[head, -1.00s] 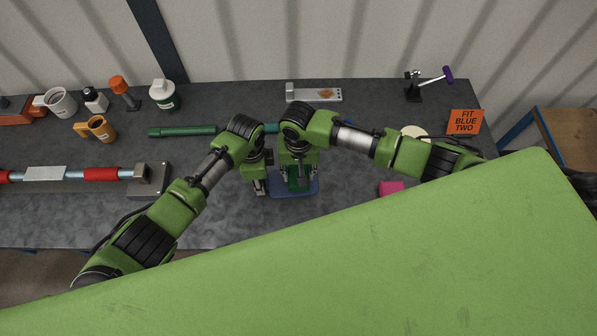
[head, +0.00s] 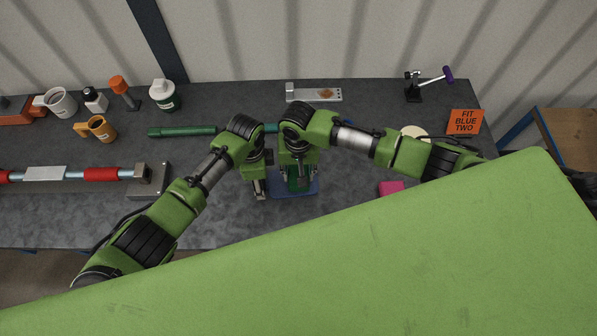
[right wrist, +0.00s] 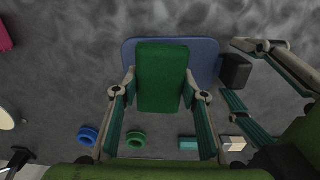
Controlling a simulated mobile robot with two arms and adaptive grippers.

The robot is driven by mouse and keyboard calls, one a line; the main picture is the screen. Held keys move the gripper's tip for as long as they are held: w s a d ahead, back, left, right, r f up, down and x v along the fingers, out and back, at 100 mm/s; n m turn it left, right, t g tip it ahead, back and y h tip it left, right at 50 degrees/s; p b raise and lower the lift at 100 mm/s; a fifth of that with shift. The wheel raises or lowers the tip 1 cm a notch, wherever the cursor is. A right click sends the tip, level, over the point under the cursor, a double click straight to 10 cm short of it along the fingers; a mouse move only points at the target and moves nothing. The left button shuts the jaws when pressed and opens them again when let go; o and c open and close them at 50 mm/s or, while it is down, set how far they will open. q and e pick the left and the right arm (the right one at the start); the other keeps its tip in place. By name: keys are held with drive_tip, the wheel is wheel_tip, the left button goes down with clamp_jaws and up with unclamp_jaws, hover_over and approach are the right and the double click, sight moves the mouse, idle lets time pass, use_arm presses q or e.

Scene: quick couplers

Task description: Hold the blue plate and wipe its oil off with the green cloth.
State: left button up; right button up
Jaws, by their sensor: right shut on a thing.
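The blue plate (head: 292,190) lies on the bench under both grippers. It also shows in the right wrist view (right wrist: 206,52), with a dark block (right wrist: 236,72) at its right edge. My right gripper (right wrist: 160,92) is shut on the green cloth (right wrist: 162,75), which covers the middle of the plate. My left gripper (right wrist: 238,76) has a finger on either side of the dark block; I cannot tell if they press on it. In the head view the left gripper (head: 259,190) is at the plate's left edge. I see no oil on the bare part of the plate.
A pink block (head: 391,188) lies right of the plate. A green cylinder (head: 182,131) lies behind to the left. Mugs and bottles stand at the back left, with a red-and-silver bar (head: 75,174) in front. A blue ring (right wrist: 88,136) and a green ring (right wrist: 136,138) lie behind the plate.

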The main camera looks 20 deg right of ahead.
use_arm(q)
drive_tip(key=shift+r, duration=0.15)
drive_tip(key=shift+r, duration=0.75)
drive_tip(key=shift+f, duration=0.2)
drive_tip(key=shift+f, duration=0.75)
clamp_jaws()
idle(0.9)
idle(0.4)
